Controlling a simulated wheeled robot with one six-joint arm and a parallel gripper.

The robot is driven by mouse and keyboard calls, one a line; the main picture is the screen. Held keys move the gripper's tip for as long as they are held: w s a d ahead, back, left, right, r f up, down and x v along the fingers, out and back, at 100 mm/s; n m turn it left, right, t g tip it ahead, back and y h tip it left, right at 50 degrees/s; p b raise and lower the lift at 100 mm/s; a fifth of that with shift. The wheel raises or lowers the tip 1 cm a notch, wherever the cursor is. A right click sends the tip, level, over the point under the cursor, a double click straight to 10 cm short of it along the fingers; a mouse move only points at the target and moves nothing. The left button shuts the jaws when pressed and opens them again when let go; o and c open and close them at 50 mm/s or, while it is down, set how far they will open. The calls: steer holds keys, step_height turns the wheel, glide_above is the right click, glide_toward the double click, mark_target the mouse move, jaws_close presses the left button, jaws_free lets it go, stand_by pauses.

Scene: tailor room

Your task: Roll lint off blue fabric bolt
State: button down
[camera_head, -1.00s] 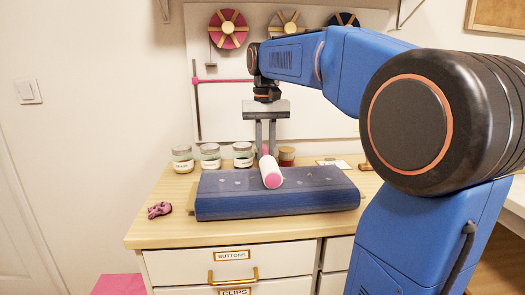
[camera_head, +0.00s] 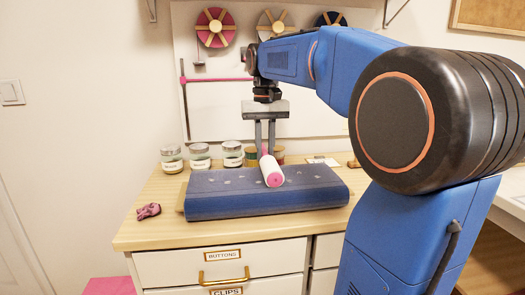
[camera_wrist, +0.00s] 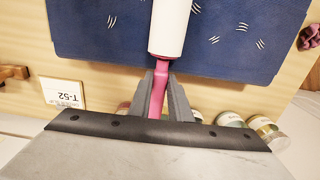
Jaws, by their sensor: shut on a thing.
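The blue fabric bolt (camera_head: 225,203) lies flat on the wooden dresser top. Pale lint flecks show on its upper face, also in the wrist view (camera_wrist: 100,40). A lint roller (camera_head: 270,171) with a white cylinder and pink handle lies over the bolt, right of its middle. My gripper (camera_head: 265,150) is above the bolt's back edge, shut on the roller's pink handle. In the wrist view the fingers (camera_wrist: 160,100) clasp the handle from both sides, and the white roller (camera_wrist: 170,28) extends over the bolt. Whether the roller touches the fabric is hard to tell.
Several glass jars (camera_head: 199,157) stand behind the bolt. A small dark pink object (camera_head: 148,211) lies left of it on the dresser top (camera_head: 150,235). A label card (camera_wrist: 63,93) lies behind the bolt. A pegboard with spools (camera_head: 216,27) hangs behind.

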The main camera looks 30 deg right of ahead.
steer(key=shift+s+d, duration=0.1)
steer(key=shift+s+d, duration=0.25)
steer(key=shift+d, duration=0.4)
steer(key=shift+s+d, duration=0.25)
steer(key=shift+d, duration=0.4)
steer(key=shift+s+d, duration=0.3)
steer(key=shift+d, duration=0.4)
steer(key=shift+s+d, duration=0.25)
steer(key=shift+d, duration=0.45)
steer(key=shift+d, duration=0.1)
steer(key=shift+s+d, duration=0.3)
steer(key=shift+d, duration=0.35)
steer(key=shift+s+d, duration=0.3)
steer(key=shift+d, duration=0.3)
steer(key=shift+s+d, duration=0.3)
steer(key=shift+d, duration=0.4)
steer(key=shift+s+d, duration=0.25)
steer(key=shift+d, duration=0.45)
steer(key=shift+d, duration=0.1)
